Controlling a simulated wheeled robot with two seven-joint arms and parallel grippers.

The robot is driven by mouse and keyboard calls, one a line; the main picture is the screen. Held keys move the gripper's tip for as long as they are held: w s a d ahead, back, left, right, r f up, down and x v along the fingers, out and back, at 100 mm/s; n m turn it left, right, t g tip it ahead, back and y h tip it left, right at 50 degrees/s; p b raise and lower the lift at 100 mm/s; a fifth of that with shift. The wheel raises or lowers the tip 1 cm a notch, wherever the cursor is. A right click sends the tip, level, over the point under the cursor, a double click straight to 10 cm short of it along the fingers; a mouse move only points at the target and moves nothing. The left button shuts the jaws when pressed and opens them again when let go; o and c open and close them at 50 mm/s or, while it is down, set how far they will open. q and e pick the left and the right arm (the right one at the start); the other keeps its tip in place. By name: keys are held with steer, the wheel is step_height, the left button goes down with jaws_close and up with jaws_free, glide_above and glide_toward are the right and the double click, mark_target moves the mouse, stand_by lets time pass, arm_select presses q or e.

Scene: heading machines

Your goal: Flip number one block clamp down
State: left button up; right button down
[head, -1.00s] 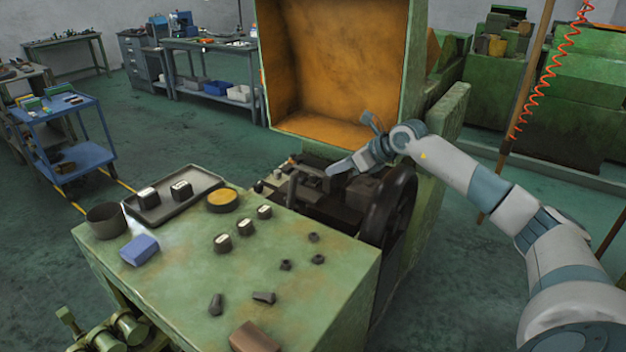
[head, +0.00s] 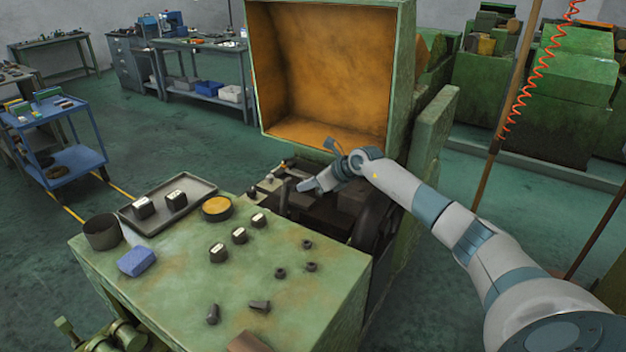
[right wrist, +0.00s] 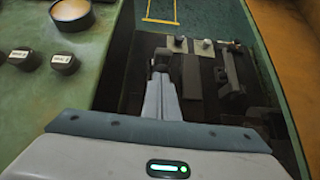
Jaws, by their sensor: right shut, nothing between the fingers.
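The block clamps sit in the dark recess of the green machine (head: 330,300). Which one is number one I cannot tell. In the head view a dark upright lever (head: 284,199) stands at the recess's left side. My right gripper (head: 303,187) is shut and empty, just right of and above this lever. In the right wrist view the shut fingers (right wrist: 161,84) point forward into the recess, with a dark block-like part (right wrist: 160,60) right at their tips. Whether they touch it I cannot tell. Another dark clamp-like bar (right wrist: 232,72) lies to the right. My left gripper is not in view.
On the green top are a tray (head: 190,208) with two labelled blocks, a round yellow-topped tin (head: 216,207), a dark cup (head: 102,234), a blue block (head: 136,261) and several small parts. The open orange-lined hood (head: 330,70) stands behind the recess.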

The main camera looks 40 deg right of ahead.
steer(key=shift+w+f, duration=0.2)
steer(key=shift+w+a+r, duration=0.1)
stand_by(0.4)
